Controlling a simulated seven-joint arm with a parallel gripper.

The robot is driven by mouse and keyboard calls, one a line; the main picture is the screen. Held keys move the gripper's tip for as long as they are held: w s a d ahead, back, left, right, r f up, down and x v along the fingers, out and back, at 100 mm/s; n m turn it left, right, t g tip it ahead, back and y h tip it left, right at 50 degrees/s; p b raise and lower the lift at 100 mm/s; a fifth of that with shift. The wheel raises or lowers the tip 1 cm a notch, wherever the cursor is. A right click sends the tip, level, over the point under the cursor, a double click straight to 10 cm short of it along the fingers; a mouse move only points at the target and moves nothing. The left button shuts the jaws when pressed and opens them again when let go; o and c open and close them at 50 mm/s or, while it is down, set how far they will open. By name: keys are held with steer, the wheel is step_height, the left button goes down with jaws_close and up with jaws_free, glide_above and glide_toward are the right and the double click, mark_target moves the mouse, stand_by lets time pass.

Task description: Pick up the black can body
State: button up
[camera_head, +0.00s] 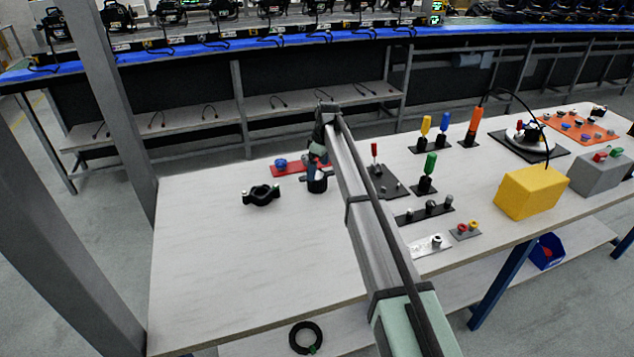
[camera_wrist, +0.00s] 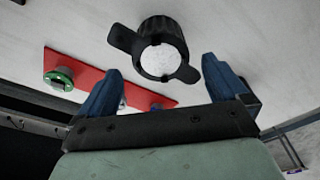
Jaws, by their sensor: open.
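The black can body (camera_head: 261,195) lies on the left part of the pale table in the head view. It is dark and rounded, with a lug sticking out on each side. In the wrist view the can body (camera_wrist: 158,27) is at the top centre, with a pale round face towards me. My gripper (camera_wrist: 162,68) has two blue fingers, open and apart, with nothing held between them. The can body is ahead of the fingertips and apart from them. In the head view my gripper (camera_head: 317,181) is right of the can body, partly hidden by my arm.
A red plate (camera_head: 288,170) lies behind my gripper; the wrist view shows a green-ringed part (camera_wrist: 58,78) on it. Coloured upright tools, a yellow box (camera_head: 531,191) and a grey box (camera_head: 602,172) stand on the right. The table's front left is clear. A black ring (camera_head: 305,338) lies lower down.

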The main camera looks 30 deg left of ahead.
mark_target(317, 175)
steer(key=f, duration=0.4)
steer(key=shift+s+a, duration=0.1)
steer(key=shift+a, duration=0.15)
steer(key=shift+c, duration=0.3)
steer(key=c, duration=1.3)
steer(key=shift+r, duration=0.1)
